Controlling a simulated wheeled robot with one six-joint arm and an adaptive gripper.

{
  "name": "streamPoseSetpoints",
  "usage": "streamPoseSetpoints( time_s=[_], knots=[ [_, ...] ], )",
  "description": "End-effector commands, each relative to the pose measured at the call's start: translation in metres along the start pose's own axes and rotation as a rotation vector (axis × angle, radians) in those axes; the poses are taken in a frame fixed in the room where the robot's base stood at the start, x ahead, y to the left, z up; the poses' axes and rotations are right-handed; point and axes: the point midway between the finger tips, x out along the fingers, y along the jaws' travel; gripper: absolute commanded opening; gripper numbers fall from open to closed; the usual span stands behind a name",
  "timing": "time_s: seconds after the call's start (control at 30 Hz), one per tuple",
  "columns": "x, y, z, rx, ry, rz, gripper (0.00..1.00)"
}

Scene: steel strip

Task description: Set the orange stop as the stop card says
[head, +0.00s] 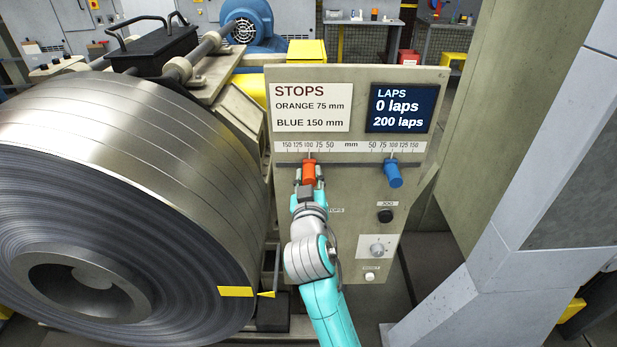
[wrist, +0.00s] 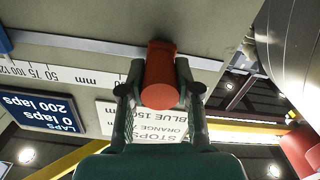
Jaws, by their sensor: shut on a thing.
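The stop card (head: 309,107) reads "ORANGE 75 mm" and "BLUE 150 mm". The orange stop (head: 309,172) sits on the rail under the left half of the mm scale (head: 350,146), with its marker at about the 100 label. My gripper (head: 308,183) is shut on the orange stop from the front. In the upside-down wrist view, a finger stands on each side of the orange stop (wrist: 160,80). The blue stop (head: 393,174) is on the right half of the rail, at about 100.
A laps display (head: 401,108) shows 0 laps and 200 laps. A black knob (head: 385,216), a dial (head: 377,250) and a small button (head: 370,275) are below the rail. A large steel coil (head: 130,200) stands close on the left, and a grey post (head: 500,220) on the right.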

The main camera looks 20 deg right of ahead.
Motion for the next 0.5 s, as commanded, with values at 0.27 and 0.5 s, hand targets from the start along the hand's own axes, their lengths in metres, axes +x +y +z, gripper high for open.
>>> streamPoseSetpoints(
  time_s=[0.27, 0.5],
  knots=[
    [0.0, 0.023, 0.006, 0.0, -0.001, 0.001, 0.0],
    [0.0, 0.022, 0.006, 0.0, -0.001, 0.0, 0.42]
  ],
)
